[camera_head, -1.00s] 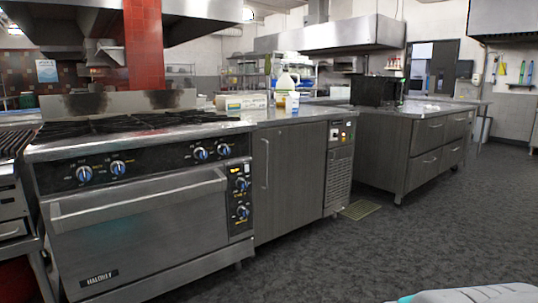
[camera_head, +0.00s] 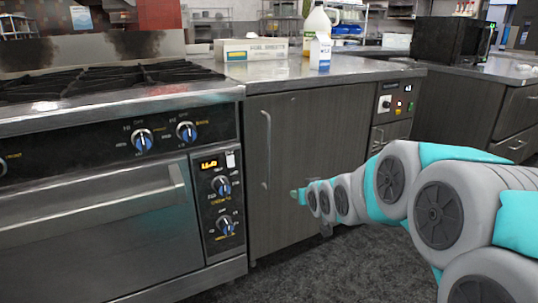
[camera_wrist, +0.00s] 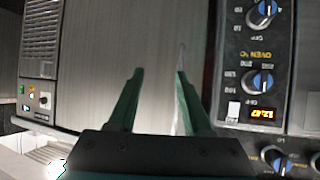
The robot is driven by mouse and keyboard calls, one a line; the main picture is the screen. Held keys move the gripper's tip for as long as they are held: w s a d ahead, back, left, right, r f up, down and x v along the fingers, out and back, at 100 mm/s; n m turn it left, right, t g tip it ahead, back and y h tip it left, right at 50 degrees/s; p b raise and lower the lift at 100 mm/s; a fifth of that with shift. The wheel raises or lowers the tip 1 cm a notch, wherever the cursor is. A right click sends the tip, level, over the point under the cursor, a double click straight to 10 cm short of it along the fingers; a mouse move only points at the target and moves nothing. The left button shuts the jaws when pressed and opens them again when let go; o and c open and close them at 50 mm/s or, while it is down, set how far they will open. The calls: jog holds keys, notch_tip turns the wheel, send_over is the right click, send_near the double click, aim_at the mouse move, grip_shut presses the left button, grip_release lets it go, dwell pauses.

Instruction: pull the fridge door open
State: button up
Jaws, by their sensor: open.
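The fridge door (camera_head: 318,145) is a flat grey panel between the oven and a small control panel. It looks shut. Its vertical bar handle (camera_head: 266,150) is on the left side of the door. My gripper (camera_head: 298,194) is in front of the door, right of the handle's lower end. In the wrist view, the picture is upside down; my gripper (camera_wrist: 158,74) has two green fingers apart, pointing at the door (camera_wrist: 155,35). A pale strip, likely the handle (camera_wrist: 182,50), runs along the right finger, partly hidden by it. I cannot tell whether they touch.
The oven (camera_head: 100,215), with knobs and a stove top, stands directly left of the door. A counter above holds a box (camera_head: 252,49), a white jug (camera_head: 317,28) and a carton (camera_head: 320,52). Dark floor (camera_head: 340,270) is free in front.

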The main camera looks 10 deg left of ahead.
aim_at(269, 150)
jog(key=w+a+r+t+y, duration=0.1)
jog(key=w+a, duration=0.2)
jog(key=w, duration=0.2)
jog(key=w+a+r+n+t+y, duration=0.1)
jog(key=w+a+r+t, duration=0.1)
jog(key=w+a, duration=0.2)
jog(key=w+a+r+t+y+b, duration=0.1)
jog(key=w+a, duration=0.3)
jog(key=w, duration=0.4)
jog(key=shift+w+a+r+t+y, duration=0.1)
jog(key=shift+r+t+y, duration=0.3)
jog(key=shift+t, duration=0.2)
jog(key=shift+w+a+f, duration=0.2)
jog(key=shift+w+a, duration=0.05)
jog(key=shift+w, duration=0.35)
grip_shut()
